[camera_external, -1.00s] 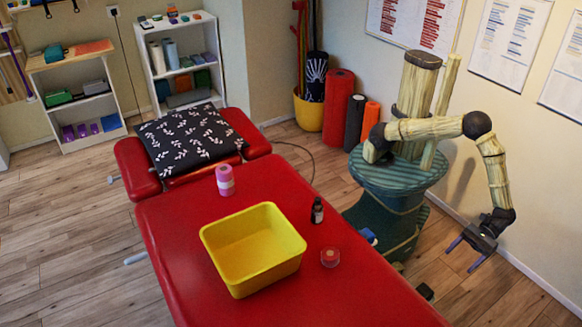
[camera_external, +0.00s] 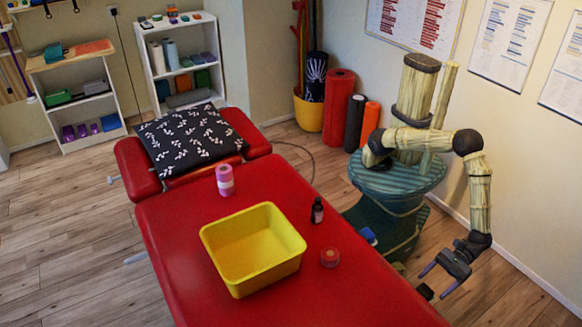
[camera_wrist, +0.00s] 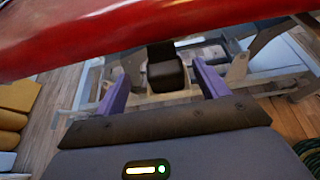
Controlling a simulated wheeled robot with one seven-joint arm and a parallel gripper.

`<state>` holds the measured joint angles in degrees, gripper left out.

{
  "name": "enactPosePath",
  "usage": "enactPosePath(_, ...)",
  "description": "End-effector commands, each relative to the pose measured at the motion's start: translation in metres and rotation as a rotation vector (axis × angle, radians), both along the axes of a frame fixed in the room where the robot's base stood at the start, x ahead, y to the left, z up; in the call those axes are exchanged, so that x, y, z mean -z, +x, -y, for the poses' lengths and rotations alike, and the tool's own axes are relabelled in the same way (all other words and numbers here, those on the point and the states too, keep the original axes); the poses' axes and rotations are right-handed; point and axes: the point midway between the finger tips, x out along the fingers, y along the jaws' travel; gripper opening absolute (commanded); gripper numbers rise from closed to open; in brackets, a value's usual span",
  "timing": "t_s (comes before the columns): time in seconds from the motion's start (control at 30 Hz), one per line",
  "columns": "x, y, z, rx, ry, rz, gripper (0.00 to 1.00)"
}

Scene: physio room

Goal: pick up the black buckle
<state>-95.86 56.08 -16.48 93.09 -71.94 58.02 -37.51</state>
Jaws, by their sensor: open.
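My gripper (camera_external: 434,284) is open and empty, low beside the right edge of the red treatment table. In the wrist view its two purple fingers (camera_wrist: 160,77) stand wide apart. A black blocky object (camera_wrist: 165,70) shows beyond and between the fingertips, below the table's red edge. A small black object (camera_external: 425,291) also shows by the fingertips in the external view. I cannot tell whether either is the black buckle or a part of the table's underframe. No buckle shows clearly on the tabletop.
Wooden floor is clear to the right.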

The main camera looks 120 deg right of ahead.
Motion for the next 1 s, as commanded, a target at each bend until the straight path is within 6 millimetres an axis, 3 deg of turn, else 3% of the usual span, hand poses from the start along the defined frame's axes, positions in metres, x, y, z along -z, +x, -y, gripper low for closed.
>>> enactPosePath(0.37, 0.002, 0.008, 0.002, 0.004, 0.0, 0.0, 0.73)
enactPosePath(0.73, 0.024, 0.047, 0.005, 0.003, 0.001, -0.001, 0.73)
enactPosePath(1.0, 0.024, 0.049, 0.005, 0.001, 0.001, -0.001, 0.73)
